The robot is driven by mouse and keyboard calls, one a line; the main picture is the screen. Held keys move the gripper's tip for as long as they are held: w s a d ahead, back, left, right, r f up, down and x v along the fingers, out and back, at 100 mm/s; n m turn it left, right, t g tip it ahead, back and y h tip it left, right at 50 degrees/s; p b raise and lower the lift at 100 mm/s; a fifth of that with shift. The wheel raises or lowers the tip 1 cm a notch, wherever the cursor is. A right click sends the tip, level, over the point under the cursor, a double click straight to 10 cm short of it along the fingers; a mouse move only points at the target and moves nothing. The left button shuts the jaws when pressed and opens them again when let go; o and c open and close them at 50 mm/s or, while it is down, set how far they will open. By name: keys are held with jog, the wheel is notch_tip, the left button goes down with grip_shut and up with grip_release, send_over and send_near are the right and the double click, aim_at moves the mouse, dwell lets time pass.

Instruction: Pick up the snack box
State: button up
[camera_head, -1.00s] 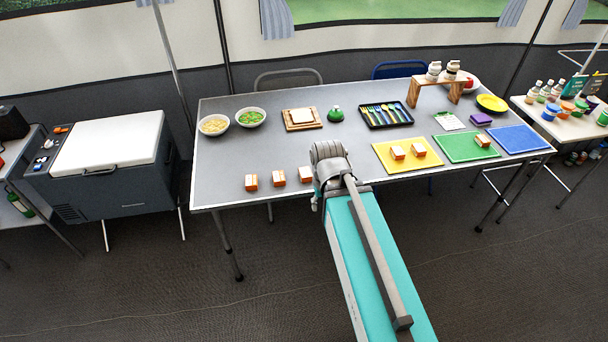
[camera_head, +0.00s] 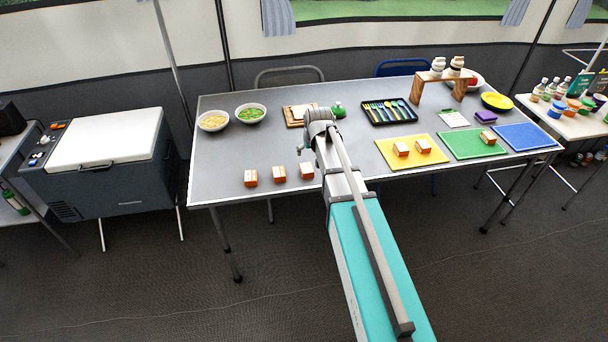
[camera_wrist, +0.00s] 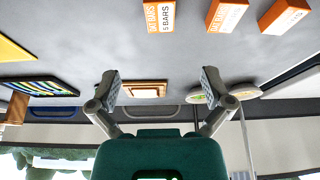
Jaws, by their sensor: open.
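Several orange and white snack boxes are on the table. Three stand in a row along the near left edge: a left box (camera_head: 251,178), a middle box (camera_head: 279,174) and a right box (camera_head: 307,171). In the wrist view the same row shows at the top, with a box lettered "5 BARS" (camera_wrist: 159,15), another box (camera_wrist: 226,14) and a third box (camera_wrist: 283,15). My gripper (camera_wrist: 161,86) is open and empty, its two fingers wide apart. In the head view my wrist is above the table, beyond the row and to its right; the fingers are hidden there.
More boxes sit on the yellow mat (camera_head: 384,146) and the green mat (camera_head: 460,152). Behind are two bowls (camera_head: 250,113), a wooden board (camera_head: 288,117), a green item (camera_head: 338,109) and a cutlery tray (camera_head: 370,118). The left front tabletop is clear around the row.

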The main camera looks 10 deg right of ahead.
jog(key=shift+w, duration=0.15)
jog(key=b, duration=0.8)
send_near(307, 168)
jog(key=x, duration=0.5)
jog(key=shift+w, duration=0.25)
jog(key=b+x, duration=0.3)
jog(key=shift+s+f, duration=0.15)
jog(key=shift+f, duration=0.15)
jog(key=shift+b+x, duration=0.9)
jog(key=shift+r, duration=0.1)
jog(key=c, duration=1.2)
